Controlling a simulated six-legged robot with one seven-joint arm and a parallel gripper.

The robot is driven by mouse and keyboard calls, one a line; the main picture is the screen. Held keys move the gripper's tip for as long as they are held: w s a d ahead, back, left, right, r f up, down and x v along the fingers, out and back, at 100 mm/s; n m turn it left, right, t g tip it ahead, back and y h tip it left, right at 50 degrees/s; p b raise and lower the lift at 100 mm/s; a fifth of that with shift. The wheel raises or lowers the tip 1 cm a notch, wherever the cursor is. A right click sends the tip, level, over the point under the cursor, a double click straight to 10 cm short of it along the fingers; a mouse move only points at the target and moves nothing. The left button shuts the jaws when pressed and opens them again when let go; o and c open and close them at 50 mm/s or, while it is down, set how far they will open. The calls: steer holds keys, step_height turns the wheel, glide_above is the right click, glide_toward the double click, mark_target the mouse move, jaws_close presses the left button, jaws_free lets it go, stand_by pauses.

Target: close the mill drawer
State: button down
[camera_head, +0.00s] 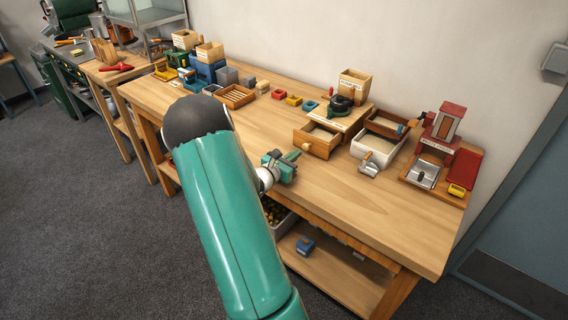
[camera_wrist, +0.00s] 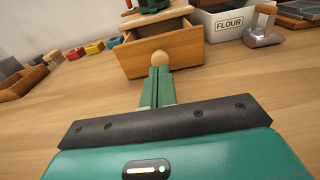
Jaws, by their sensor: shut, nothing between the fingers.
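The mill (camera_head: 341,103) stands at the back of the wooden table, with a dark round top and a wooden base. My gripper (camera_head: 294,154) is shut and empty in front of the drawer. In the wrist view its fingertips (camera_wrist: 160,70) lie right below the knob in the picture; I cannot tell whether they touch it.
A white flour bin (camera_head: 369,153) stands right of the drawer, with a metal scoop (camera_wrist: 262,32) by it. A red-and-wood device (camera_head: 443,122) stands farther right. Small coloured blocks (camera_head: 293,100) and a slotted wooden tray (camera_head: 235,96) are to the left.

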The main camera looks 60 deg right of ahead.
steer(key=shift+s+d+f, duration=0.1)
steer(key=shift+s+d, duration=0.05)
steer(key=shift+d, duration=0.6)
steer(key=shift+s+d, duration=0.1)
steer(key=shift+d, duration=0.6)
glide_toward(318, 135)
steer(key=s+d+r, duration=0.1)
steer(key=s+d, duration=0.1)
steer(key=d, duration=0.1)
steer(key=s+d+r, duration=0.1)
steer(key=shift+s+d+r, duration=0.15)
steer(key=shift+d+r, duration=0.15)
steer(key=shift+d, duration=0.1)
steer(key=shift+d+r, duration=0.2)
steer(key=shift+s+d, duration=0.1)
